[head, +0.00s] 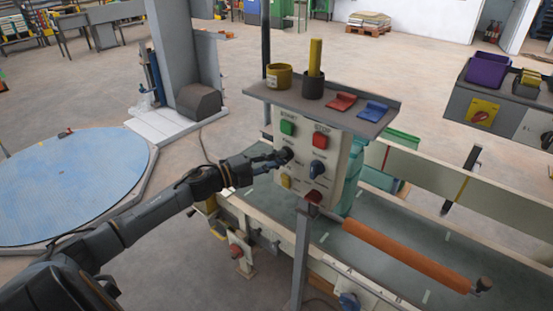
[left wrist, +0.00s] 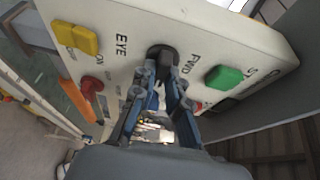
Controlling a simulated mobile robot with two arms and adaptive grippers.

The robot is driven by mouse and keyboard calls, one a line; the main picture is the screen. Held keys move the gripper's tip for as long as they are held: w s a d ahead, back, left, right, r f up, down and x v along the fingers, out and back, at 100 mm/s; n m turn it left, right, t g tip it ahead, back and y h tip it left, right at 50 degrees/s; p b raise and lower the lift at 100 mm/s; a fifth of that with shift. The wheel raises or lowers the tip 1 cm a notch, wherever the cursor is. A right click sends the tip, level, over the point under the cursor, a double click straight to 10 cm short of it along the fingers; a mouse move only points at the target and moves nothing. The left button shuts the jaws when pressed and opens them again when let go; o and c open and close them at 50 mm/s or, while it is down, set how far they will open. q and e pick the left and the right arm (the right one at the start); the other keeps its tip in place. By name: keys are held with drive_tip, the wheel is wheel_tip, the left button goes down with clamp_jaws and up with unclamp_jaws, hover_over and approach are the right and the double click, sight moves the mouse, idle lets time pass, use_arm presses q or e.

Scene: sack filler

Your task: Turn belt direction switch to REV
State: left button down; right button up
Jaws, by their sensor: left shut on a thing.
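The belt direction switch is a black knob (head: 288,154) on the pale upright control panel (head: 337,152), below the green start button (head: 288,128). In the left wrist view the black knob (left wrist: 162,56) has the label FWD beside it. My left gripper (head: 278,159) reaches the panel from the left and is shut on this knob. Its fingers (left wrist: 160,82) flank the knob in the left wrist view and partly hide it. The knob's exact pointing and the REV label cannot be made out. My right gripper is not in view.
The conveyor belt (head: 385,245) runs behind and below.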

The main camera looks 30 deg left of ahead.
use_arm(q)
drive_tip(key=c, duration=1.3)
unclamp_jaws()
drive_tip(key=shift+c, duration=0.2)
drive_tip(key=v, duration=1.2)
